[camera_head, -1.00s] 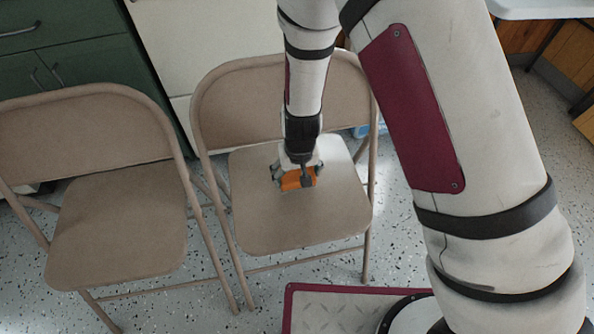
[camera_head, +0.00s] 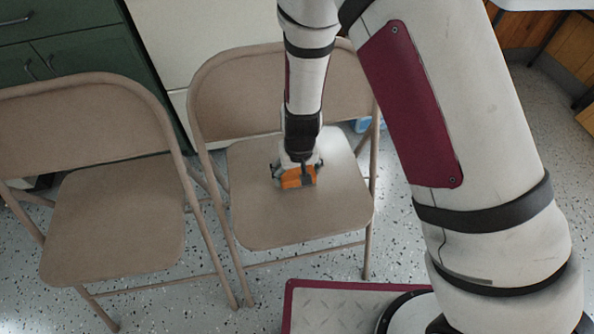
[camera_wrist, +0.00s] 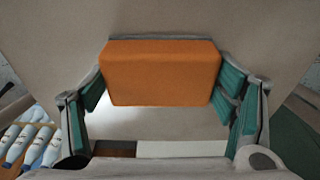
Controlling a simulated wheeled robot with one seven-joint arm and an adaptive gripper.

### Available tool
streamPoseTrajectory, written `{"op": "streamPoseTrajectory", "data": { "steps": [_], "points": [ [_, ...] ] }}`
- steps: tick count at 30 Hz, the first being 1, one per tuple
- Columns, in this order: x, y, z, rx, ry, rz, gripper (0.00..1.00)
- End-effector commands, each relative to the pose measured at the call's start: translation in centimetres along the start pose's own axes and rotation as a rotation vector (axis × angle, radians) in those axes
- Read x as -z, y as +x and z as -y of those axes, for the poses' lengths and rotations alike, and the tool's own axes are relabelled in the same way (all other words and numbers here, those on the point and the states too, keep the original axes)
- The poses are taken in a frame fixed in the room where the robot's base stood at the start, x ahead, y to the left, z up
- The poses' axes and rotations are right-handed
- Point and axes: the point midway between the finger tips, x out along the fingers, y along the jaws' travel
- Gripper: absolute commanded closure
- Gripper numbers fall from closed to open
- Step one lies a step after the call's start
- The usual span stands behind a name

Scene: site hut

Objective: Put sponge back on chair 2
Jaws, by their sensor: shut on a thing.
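The sponge (camera_head: 297,178) is an orange block over the seat of the right-hand folding chair (camera_head: 270,217). My gripper (camera_head: 298,175) points down at this seat and is shut on the sponge. In the wrist view the sponge (camera_wrist: 160,73) sits between the green-padded fingers of my gripper (camera_wrist: 163,85), which flank its left and right ends. Whether the sponge's underside touches the seat is hard to tell. A second tan folding chair (camera_head: 115,215) stands to the left with an empty seat. No chair number is visible.
Green cabinets (camera_head: 70,45) and a pale cabinet front (camera_head: 210,25) stand behind the chairs. Bottles (camera_wrist: 30,143) show at the lower left of the wrist view. A white table edge (camera_head: 545,4) is at the upper right. The seat around the sponge is clear.

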Motion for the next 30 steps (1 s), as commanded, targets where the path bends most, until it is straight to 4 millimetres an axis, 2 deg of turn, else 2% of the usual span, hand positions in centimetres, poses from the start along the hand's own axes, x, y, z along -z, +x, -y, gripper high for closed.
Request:
{"op": "streamPoseTrajectory", "data": {
  "steps": [13, 14, 16, 17, 30],
  "points": [
    [-0.05, 0.40, 0.00, 0.000, 0.001, 0.000, 0.44],
    [-0.05, 0.40, 0.01, 0.000, 0.001, 0.000, 0.19],
    [-0.05, 0.40, 0.00, 0.000, 0.001, 0.000, 0.04],
    [-0.05, 0.40, 0.00, 0.000, 0.001, 0.000, 0.00],
    [-0.05, -0.05, 0.03, 0.000, 0.000, 0.000, 0.00]
  ]
}}
